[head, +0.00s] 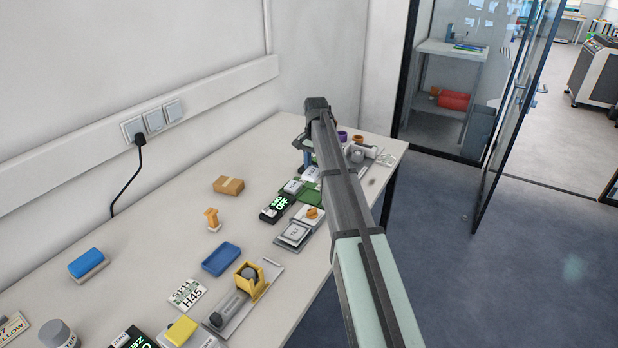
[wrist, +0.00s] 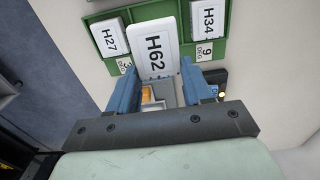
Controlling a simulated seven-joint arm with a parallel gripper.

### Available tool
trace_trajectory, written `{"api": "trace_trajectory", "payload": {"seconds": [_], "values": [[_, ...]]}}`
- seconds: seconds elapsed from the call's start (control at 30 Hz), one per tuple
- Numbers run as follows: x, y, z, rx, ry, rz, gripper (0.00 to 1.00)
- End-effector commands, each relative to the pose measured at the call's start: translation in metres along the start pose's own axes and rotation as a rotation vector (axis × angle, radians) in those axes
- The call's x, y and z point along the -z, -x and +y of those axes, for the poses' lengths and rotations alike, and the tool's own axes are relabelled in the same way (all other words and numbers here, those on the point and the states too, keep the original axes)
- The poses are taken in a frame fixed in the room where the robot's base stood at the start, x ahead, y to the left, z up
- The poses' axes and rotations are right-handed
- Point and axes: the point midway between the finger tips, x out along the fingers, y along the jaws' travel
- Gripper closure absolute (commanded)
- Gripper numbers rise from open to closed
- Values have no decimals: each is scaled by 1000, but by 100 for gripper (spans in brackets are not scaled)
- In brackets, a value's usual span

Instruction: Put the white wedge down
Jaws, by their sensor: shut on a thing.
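The white wedge (wrist: 156,40), marked H62, sits between the two blue fingers of my gripper (wrist: 157,70) in the wrist view. My gripper is shut on its near end. The wedge overlaps the green tray (wrist: 187,50) in that view; I cannot tell whether it touches the tray. White blocks marked H27 (wrist: 111,38) and H34 (wrist: 208,19) lie in the tray on either side of it.
The white table (head: 165,235) also holds a black block with green lettering (head: 273,209), a blue tray (head: 221,258), a yellow fixture (head: 250,282) and a brown box (head: 228,185). Purple and orange rings (head: 357,139) stand near the far end. The table's back strip is mostly clear.

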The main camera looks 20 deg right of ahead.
Motion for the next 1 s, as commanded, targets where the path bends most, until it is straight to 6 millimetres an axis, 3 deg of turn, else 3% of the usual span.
{"api": "trace_trajectory", "payload": {"seconds": [0.3,0.47,0.67,1.0], "values": [[-1,13,-1,0,2,0,79],[-15,13,-18,0,28,0,79],[-60,13,-67,0,109,0,79],[-159,14,-152,2,267,1,79]]}}
